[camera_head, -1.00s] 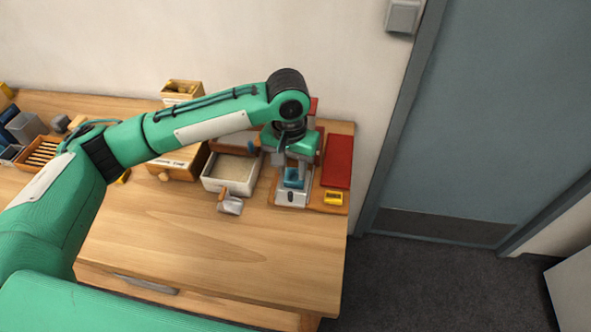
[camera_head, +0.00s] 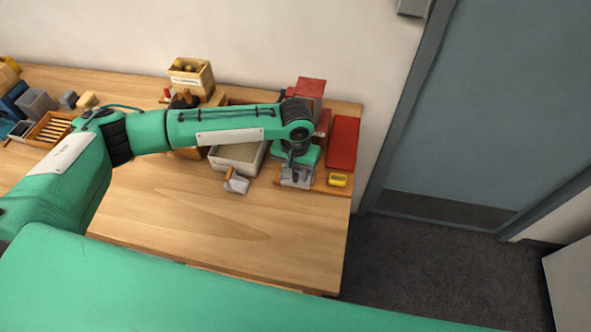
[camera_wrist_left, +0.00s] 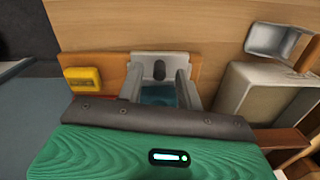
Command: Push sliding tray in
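The sliding tray (camera_head: 297,183) is a grey piece with a teal inside, low on a wooden base at the table's right end. In the left wrist view its grey front (camera_wrist_left: 158,57) has a dark oval mark or knob, and teal shows between my fingers. My left gripper (camera_head: 298,170) is over the tray, pointing down, and hides most of it in the head view. In the left wrist view its two grey fingers (camera_wrist_left: 159,84) stand apart, one on each side of the teal part. I cannot tell whether they touch the tray. My right gripper is not in view.
A yellow device (camera_head: 338,180) and a red panel (camera_head: 343,143) lie just right of the gripper. A pale sand-filled box (camera_head: 238,158) and a metal scoop (camera_head: 235,182) stand to its left. The table front (camera_head: 200,225) is clear.

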